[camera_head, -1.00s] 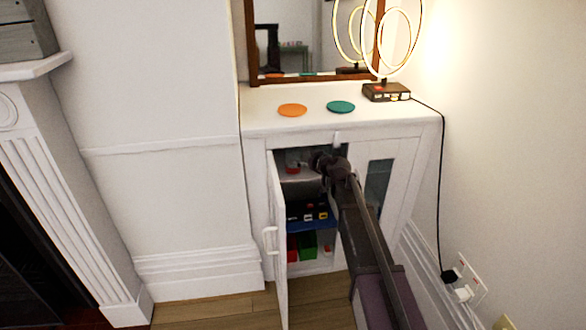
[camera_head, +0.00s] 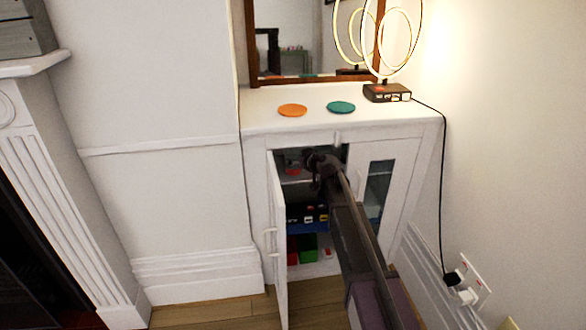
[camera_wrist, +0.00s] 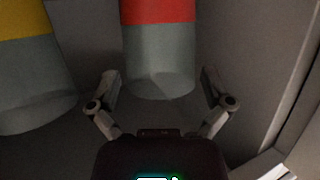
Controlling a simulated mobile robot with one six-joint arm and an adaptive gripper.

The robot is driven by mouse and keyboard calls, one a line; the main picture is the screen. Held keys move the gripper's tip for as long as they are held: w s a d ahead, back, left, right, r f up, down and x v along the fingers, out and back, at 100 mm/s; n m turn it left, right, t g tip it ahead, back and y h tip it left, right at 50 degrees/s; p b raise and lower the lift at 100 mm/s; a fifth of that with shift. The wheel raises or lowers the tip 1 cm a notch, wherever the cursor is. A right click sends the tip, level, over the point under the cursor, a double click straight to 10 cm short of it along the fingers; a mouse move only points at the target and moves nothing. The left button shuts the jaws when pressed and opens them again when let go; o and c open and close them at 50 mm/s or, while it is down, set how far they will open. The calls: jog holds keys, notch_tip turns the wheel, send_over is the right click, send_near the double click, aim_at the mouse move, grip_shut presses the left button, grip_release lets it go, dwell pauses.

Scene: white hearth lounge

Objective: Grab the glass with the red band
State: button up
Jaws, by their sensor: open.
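The glass with the red band (camera_wrist: 160,55) stands straight ahead in the wrist view, its lower part grey and its top out of frame. My gripper (camera_wrist: 160,88) is open, with one finger on each side of the glass's base. I cannot tell whether the fingers touch it. A glass with a yellow band (camera_wrist: 35,80) stands to the left, cut off by the frame edge. In the head view my gripper (camera_head: 315,165) reaches into the upper shelf of the white cabinet (camera_head: 258,190); a small red patch shows beside it.
The cabinet's left door (camera_head: 279,240) stands open and its right door (camera_head: 383,185) is shut. Lower shelves hold dark, green (camera_head: 308,246) and red items. An orange disc (camera_head: 292,110), a teal disc (camera_head: 341,107) and a ring lamp (camera_head: 387,93) are on top.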

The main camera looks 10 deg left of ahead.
jog(key=shift+b+x, duration=0.4)
jog(key=shift+x, duration=1.2)
jog(key=c, duration=1)
jog(key=shift+o, duration=0.2)
jog(key=shift+r, duration=0.1)
jog(key=shift+r+p, duration=0.65)
jog(key=shift+p, duration=0.15)
jog(key=shift+s+d+r, duration=0.1)
jog(key=shift+s+d, duration=0.1)
jog(key=shift+s, duration=0.05)
jog(key=s+d, duration=1.1)
jog(key=s, duration=0.2)
jog(key=shift+s, duration=0.35)
